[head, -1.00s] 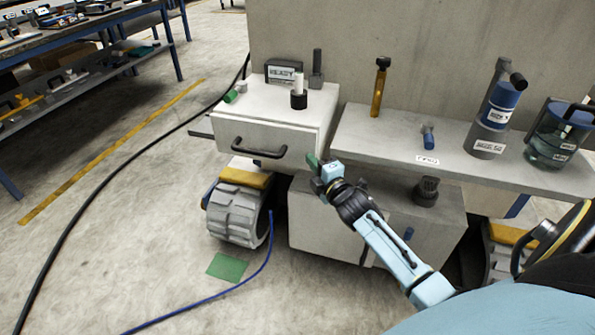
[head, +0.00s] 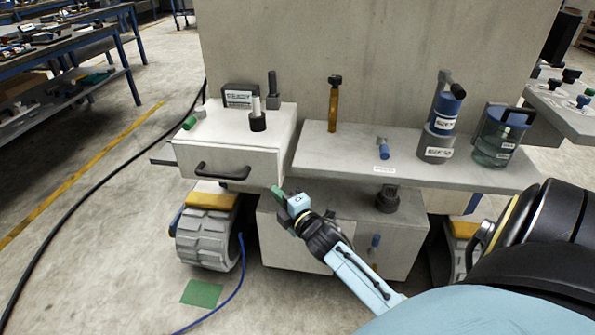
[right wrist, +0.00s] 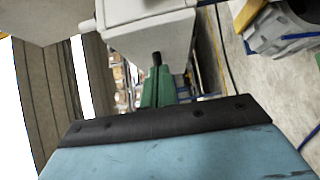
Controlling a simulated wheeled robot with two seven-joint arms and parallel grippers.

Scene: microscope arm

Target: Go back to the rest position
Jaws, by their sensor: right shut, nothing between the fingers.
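My right gripper (head: 281,195) is in the middle of the head view, with its green fingers shut and nothing between them. It is in front of the bench unit, just below and right of the drawer box (head: 235,155) with the dark handle (head: 222,172). In the right wrist view the green fingers (right wrist: 158,88) are together, pointing toward a pale box (right wrist: 150,35). I cannot tell whether they touch it. My left gripper is not in view.
A grey shelf (head: 330,150) holds an amber tube (head: 333,105), a blue-topped canister (head: 443,118) and a glass jar (head: 497,140). A lower cabinet (head: 290,245) and tracked wheels (head: 207,238) stand below. A blue cable (head: 243,265) and green patch (head: 201,293) lie on open floor.

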